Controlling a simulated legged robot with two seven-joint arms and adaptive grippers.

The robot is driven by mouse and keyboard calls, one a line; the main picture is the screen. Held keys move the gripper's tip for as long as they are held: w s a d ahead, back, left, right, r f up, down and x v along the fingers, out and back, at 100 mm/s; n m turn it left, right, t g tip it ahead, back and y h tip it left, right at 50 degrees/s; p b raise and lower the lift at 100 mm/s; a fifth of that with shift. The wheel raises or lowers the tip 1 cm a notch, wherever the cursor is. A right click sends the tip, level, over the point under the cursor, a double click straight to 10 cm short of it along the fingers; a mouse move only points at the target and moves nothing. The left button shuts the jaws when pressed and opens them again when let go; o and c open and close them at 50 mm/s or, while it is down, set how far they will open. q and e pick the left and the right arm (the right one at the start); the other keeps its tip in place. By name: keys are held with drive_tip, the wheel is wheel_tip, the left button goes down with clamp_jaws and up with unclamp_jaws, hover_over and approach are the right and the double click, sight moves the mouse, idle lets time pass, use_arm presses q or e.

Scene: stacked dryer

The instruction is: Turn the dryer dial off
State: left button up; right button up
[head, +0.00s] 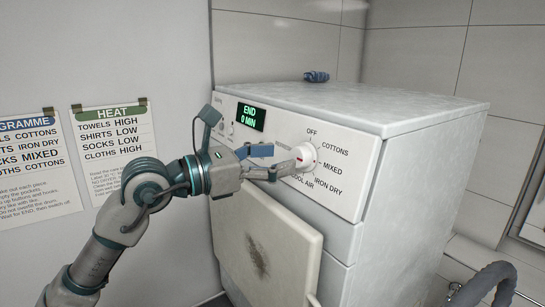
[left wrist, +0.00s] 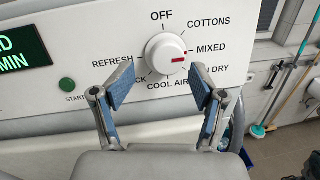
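The dryer dial (head: 305,156) is a round white knob on the dryer's front panel; in the left wrist view the dial (left wrist: 167,55) shows whole. Its red mark points right and slightly down, around MIXED and IRON DRY. OFF is printed above it. The dryer (head: 395,200) is white, and its display (head: 251,117) reads END 0 MIN. My left gripper (head: 279,163) is in front of the panel near the dial. In the left wrist view my left gripper (left wrist: 160,86) is open and empty, its blue-padded fingers apart below the dial. My right gripper is not in view.
A green START button (left wrist: 67,85) is left of the dial. The dryer door (head: 270,250) stands out below the panel. A small blue object (head: 316,76) lies on the dryer top. Paper notices (head: 112,145) hang on the left wall. Poles (left wrist: 285,75) lean at the right.

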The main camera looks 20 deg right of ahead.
sight(296, 157)
use_arm(q)
drive_tip(key=shift+d, duration=0.35)
drive_tip(key=c, duration=0.4)
drive_tip(key=shift+s+d, duration=0.25)
drive_tip(key=shift+d, duration=0.8)
drive_tip(key=c, duration=0.6)
drive_tip(key=shift+s+d, duration=0.1)
drive_tip(key=shift+d, duration=0.2)
drive_tip(key=shift+w+a, duration=0.15)
drive_tip(key=shift+w, duration=0.05)
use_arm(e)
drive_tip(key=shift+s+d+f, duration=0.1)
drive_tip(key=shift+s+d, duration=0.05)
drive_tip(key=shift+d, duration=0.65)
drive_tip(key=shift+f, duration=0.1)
